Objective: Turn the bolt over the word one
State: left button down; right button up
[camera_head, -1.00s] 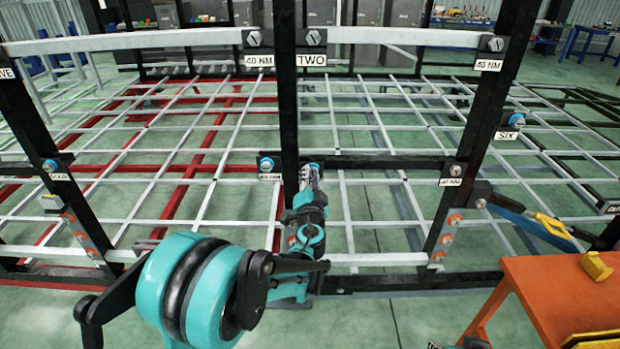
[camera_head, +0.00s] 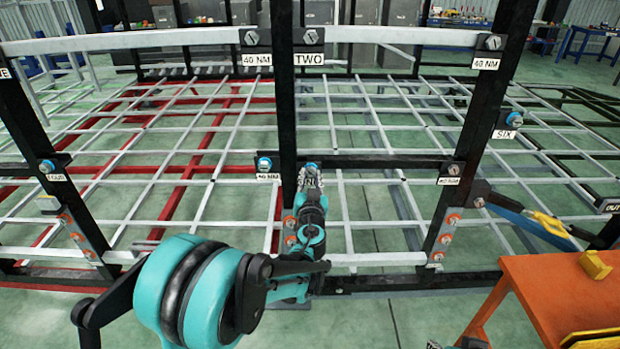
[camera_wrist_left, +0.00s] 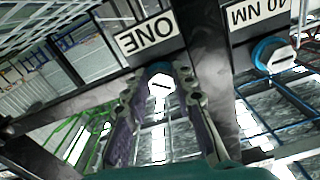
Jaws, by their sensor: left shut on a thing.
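The bolt over the word ONE, with a pale head and a blue ring (camera_wrist_left: 161,84), sits on a dark bracket beside a black upright post. Only its blue top edge (camera_head: 311,166) shows in the head view. The ONE label (camera_wrist_left: 147,38) appears upside down in the wrist view and is mostly hidden by the gripper in the head view. My left gripper (camera_head: 312,180) reaches up to this bolt. In the wrist view its two fingers (camera_wrist_left: 161,92) stand on either side of the bolt head, shut on it.
Another blue-ringed bolt (camera_head: 265,164) above a 40 NM label (camera_head: 268,176) is close on the left, across the black post (camera_head: 286,110). Black crossbars and posts frame the work spot. An orange table (camera_head: 545,290) with a yellow object (camera_head: 594,265) stands at right.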

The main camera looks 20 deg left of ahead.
dwell(0.4)
pick_arm(q)
jog(key=c, duration=1.2)
grip_release()
jog(key=shift+w, duration=0.15)
jog(key=v, duration=1.2)
